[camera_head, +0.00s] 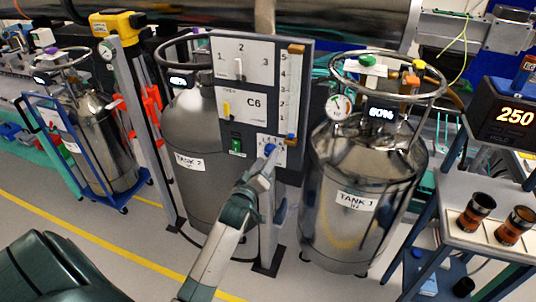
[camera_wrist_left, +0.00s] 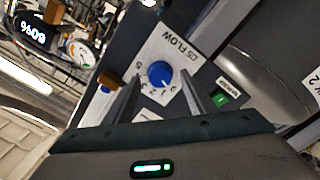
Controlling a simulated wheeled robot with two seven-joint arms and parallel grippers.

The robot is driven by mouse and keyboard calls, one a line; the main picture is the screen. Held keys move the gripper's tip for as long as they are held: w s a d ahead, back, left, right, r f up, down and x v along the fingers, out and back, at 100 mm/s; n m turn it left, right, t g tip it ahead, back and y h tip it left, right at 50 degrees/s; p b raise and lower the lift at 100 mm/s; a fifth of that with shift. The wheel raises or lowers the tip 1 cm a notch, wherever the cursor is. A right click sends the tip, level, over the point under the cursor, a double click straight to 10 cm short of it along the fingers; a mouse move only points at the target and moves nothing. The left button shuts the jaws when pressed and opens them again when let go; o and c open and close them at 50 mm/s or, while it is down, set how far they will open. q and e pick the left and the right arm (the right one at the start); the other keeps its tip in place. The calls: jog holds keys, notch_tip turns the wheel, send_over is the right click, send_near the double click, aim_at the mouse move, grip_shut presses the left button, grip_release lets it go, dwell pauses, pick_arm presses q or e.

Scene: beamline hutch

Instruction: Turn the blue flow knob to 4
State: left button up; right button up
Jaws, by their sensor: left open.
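The blue flow knob (camera_wrist_left: 159,74) sits on a white plate (camera_wrist_left: 150,55) marked "FLOW", with small digits printed around its lower side. Its pointer setting is too small to read surely. In the head view the knob (camera_head: 270,150) is low on the grey panel, partly covered by my left gripper (camera_head: 265,168). My left gripper, also in the left wrist view (camera_wrist_left: 157,86), is open, with one finger on each side of the knob. The fingers appear apart from it; I cannot tell the remaining depth. My right gripper is not in view.
The grey panel (camera_head: 307,75) also carries a numbered selector, a slider scale, a "C6" plate (camera_head: 245,105) and a green switch (camera_head: 236,146). Steel tanks stand on both sides, TANK 1 (camera_head: 350,235) to the right. A side table (camera_head: 465,240) holds two brown jars.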

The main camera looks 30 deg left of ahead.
pick_arm(q)
jog(key=shift+x, duration=1.2)
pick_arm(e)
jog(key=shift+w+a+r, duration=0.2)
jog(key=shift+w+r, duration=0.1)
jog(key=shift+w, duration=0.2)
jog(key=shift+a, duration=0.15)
pick_arm(q)
jog(key=c, duration=1)
jog(key=shift+c, duration=0.2)
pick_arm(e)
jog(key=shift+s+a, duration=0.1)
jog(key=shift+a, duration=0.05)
